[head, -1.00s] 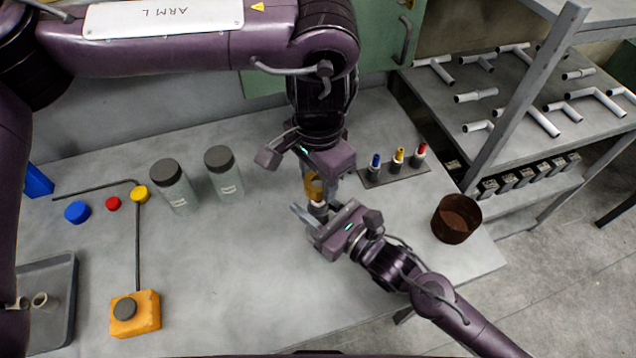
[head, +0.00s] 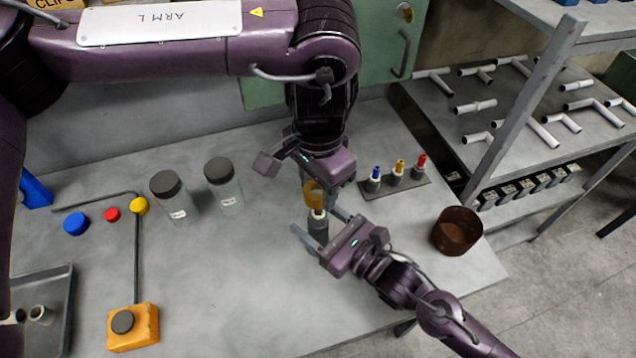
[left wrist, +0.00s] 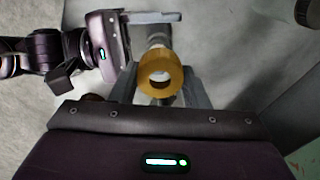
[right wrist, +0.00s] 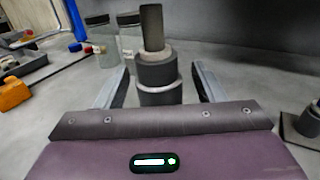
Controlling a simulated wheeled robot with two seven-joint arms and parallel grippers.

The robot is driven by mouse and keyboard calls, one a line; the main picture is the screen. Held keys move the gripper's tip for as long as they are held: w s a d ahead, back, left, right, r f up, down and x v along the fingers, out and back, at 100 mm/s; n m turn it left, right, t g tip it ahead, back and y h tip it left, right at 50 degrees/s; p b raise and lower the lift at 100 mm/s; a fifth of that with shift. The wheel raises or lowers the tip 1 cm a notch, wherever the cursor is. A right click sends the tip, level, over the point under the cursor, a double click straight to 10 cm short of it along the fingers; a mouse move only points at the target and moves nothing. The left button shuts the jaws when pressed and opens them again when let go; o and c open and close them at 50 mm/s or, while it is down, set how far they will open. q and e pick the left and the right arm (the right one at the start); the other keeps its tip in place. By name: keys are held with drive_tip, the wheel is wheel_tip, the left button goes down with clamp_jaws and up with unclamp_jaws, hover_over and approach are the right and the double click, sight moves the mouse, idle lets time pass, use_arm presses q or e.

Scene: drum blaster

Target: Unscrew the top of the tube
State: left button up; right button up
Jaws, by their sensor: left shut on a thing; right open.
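My left gripper (head: 316,186) is shut on a yellow ring-shaped part (head: 313,194). In the left wrist view this yellow ring (left wrist: 160,75) shows its open hole between the fingers. Directly below it in the head view is a dark grey tube (head: 318,228) with a pale upper end. I cannot tell whether the ring and tube are joined. My right gripper (head: 320,224) is open, its fingers on either side of the tube. In the right wrist view the grey stepped cylinder (right wrist: 158,80) stands between the spread fingers (right wrist: 160,90), with visible gaps.
A rack (head: 395,181) holds small blue-, yellow- and red-topped tubes at right. A rusty brown can (head: 457,231) stands near the right table edge. Two grey-lidded jars (head: 172,200), coloured caps (head: 76,223) and an orange button box (head: 133,328) are at left. The front middle is clear.

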drive_tip(key=b+v, duration=0.1)
drive_tip(key=v, duration=0.8)
drive_tip(key=shift+s+d, duration=0.2)
drive_tip(key=shift+s, duration=0.05)
drive_tip(key=shift+s+d, duration=0.4)
drive_tip(key=shift+d, duration=0.05)
